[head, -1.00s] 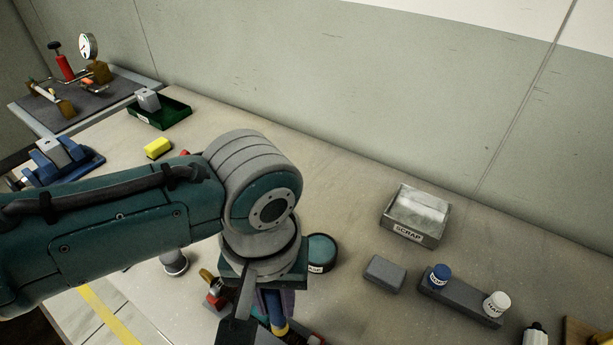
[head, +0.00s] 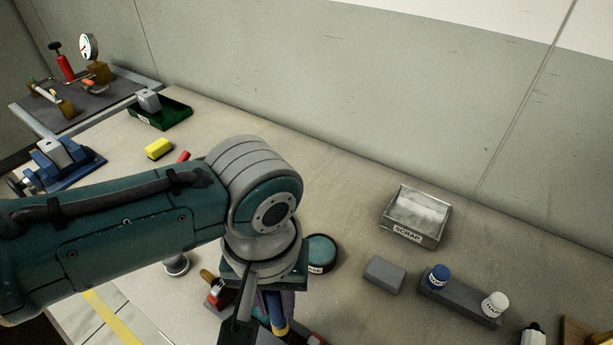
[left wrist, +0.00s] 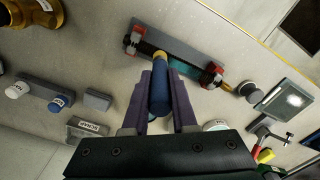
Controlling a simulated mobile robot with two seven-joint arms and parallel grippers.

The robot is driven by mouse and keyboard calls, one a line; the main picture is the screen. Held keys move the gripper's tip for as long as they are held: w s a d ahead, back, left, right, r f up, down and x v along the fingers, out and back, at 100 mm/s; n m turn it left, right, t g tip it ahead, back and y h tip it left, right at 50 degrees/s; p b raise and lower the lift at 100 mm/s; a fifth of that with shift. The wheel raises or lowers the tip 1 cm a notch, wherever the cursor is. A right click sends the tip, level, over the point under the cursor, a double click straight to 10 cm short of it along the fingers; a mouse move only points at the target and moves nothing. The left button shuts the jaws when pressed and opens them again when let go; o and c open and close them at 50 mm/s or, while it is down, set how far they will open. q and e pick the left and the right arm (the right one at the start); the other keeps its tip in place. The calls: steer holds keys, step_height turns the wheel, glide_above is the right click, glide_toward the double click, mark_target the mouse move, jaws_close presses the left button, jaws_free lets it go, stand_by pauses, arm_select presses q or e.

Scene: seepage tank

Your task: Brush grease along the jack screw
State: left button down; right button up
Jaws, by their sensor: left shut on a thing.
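My left gripper (left wrist: 160,110), with purple fingers, is shut on the blue handle of a brush (left wrist: 161,95). In the head view the gripper (head: 274,305) is low in the picture, mostly behind my wrist, with the blue handle and yellow collar showing below it. The jack screw (left wrist: 160,52) lies between red end holders on a grey base (left wrist: 182,38), with a teal stretch near its right part. The brush's yellow end is over the screw; its tip is hidden, so I cannot tell if it touches. The grease tub (head: 321,251) stands just right of my wrist. My right gripper is out of view.
A grey block (head: 385,274), a rack with blue-capped and white-capped bottles (head: 460,303) and the scrap tray (head: 413,220) stand to the right. A yellow sponge (head: 159,149), green tray (head: 160,114) and blue vise (head: 62,163) are at the left. The back middle is clear.

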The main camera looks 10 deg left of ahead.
arm_select(q)
steer(key=shift+a, duration=0.1)
stand_by(0.5)
steer(key=shift+w+a, duration=0.35)
steer(key=shift+a, duration=0.55)
steer(key=shift+a, duration=0.1)
steer(key=shift+w+a, duration=0.35)
steer(key=shift+a, duration=0.45)
steer(key=shift+w+a, duration=0.2)
steer(key=shift+a, duration=0.3)
steer(key=shift+w+a, duration=0.15)
steer(key=shift+a, duration=0.3)
